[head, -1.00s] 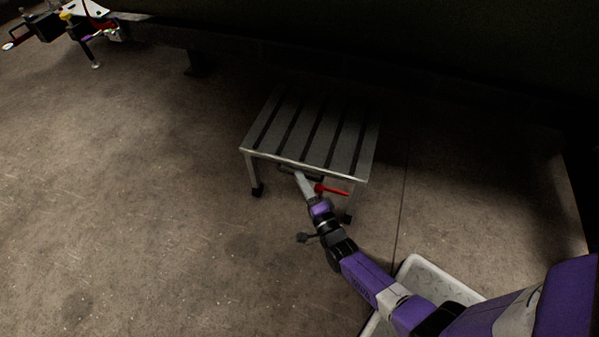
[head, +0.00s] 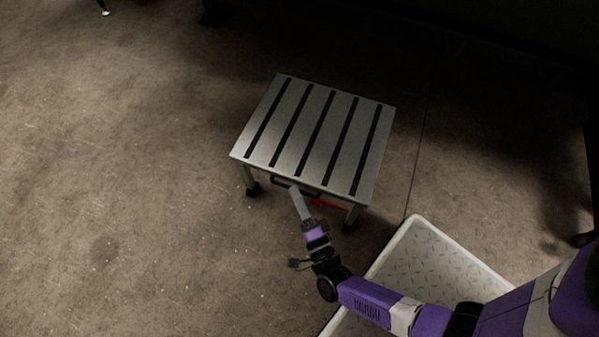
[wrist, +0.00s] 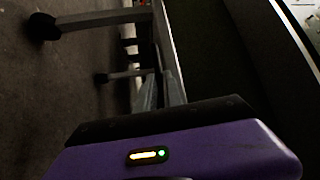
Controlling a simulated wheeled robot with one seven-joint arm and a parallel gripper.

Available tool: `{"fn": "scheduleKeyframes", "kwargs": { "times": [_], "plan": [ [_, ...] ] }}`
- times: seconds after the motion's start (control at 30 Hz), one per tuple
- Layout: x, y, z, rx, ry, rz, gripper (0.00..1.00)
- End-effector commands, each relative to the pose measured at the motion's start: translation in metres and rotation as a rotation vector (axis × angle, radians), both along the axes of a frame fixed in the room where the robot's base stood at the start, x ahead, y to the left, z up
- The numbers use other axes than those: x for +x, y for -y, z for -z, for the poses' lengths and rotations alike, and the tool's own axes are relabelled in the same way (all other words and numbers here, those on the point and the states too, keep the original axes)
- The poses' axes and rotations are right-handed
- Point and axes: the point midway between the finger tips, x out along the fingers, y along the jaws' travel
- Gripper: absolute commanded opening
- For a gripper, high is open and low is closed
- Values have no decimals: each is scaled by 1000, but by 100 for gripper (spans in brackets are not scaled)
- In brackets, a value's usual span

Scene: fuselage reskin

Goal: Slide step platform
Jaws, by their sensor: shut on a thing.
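The step platform (head: 312,135) is a low metal stand with a slatted grey top and dark feet, upright on the floor in the head view. My gripper (head: 294,189) reaches to its near edge and is shut on a dark handle (head: 283,181) under that edge. A red bar (head: 330,204) shows under the near edge to the right of my gripper. In the wrist view my gripper's fingers (wrist: 160,92) meet the platform's frame, and a platform leg (wrist: 95,20) with a black foot shows at upper left. The exact grip is partly hidden.
A light tray-like platform with a raised rim (head: 414,222) lies at lower right, beneath my arm. The concrete floor is clear to the left. A dark overhanging structure (head: 480,30) fills the back, with a dark support at the top left.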

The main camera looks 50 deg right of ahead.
Motion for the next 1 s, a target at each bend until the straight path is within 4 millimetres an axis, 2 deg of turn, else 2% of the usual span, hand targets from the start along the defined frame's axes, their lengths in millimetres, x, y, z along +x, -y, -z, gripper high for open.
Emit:
{"fn": "scheduleKeyframes", "kwargs": {
  "times": [0.33, 0.37, 0.47, 1.0],
  "plan": [
    [-1, -1, 2, 2, -4, -1, 0],
    [-1, -1, 2, 2, -4, -1, 13],
    [-1, -1, 1, 1, -3, -2, 32],
    [3, 0, 2, 0, -1, -1, 33]
  ]
}}
